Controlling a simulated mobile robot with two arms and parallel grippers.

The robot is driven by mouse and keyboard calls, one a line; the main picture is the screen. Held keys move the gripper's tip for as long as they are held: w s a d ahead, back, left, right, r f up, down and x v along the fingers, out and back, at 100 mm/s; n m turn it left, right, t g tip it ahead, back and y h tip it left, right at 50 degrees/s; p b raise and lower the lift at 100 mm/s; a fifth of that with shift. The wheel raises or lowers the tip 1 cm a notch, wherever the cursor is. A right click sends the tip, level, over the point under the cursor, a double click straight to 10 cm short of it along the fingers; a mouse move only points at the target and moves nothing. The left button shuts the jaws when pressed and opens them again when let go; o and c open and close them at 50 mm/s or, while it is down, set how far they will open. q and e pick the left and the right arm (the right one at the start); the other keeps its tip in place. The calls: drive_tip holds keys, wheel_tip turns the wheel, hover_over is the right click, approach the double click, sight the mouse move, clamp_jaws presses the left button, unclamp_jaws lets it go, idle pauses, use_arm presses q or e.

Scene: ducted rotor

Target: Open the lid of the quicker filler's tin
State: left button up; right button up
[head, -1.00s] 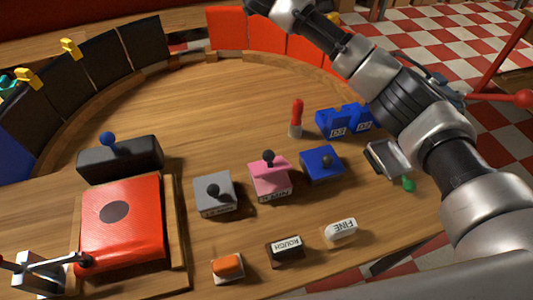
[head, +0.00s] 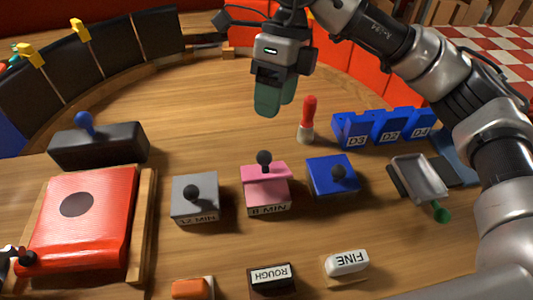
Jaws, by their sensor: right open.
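Three small tins with dark ball knobs on their lids stand in a row mid-table. The grey tin (head: 195,199) has a label reading "12 MIN". The pink tin (head: 266,187) has a label ending in "MIN", perhaps "8 MIN"; its number is hard to read. The blue tin (head: 332,176) shows no readable label. The grey and blue lids look shut; I cannot tell whether the pink lid sits flat. My right gripper (head: 270,102) is open and empty, pointing down above the table, behind the pink tin and apart from it.
A red-and-white stick (head: 307,120) stands behind the tins, near the gripper. Blue numbered holders (head: 384,128) and a metal tray (head: 421,179) lie right. "ROUGH" (head: 271,279) and "FINE" (head: 347,264) blocks are in front. A red pad (head: 82,222) fills the left.

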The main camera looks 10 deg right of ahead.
sight(266, 151)
drive_tip(key=x, duration=1)
drive_tip(key=shift+s+f, duration=0.1)
drive_tip(key=shift+f, duration=0.2)
drive_tip(key=shift+a, duration=0.1)
clamp_jaws()
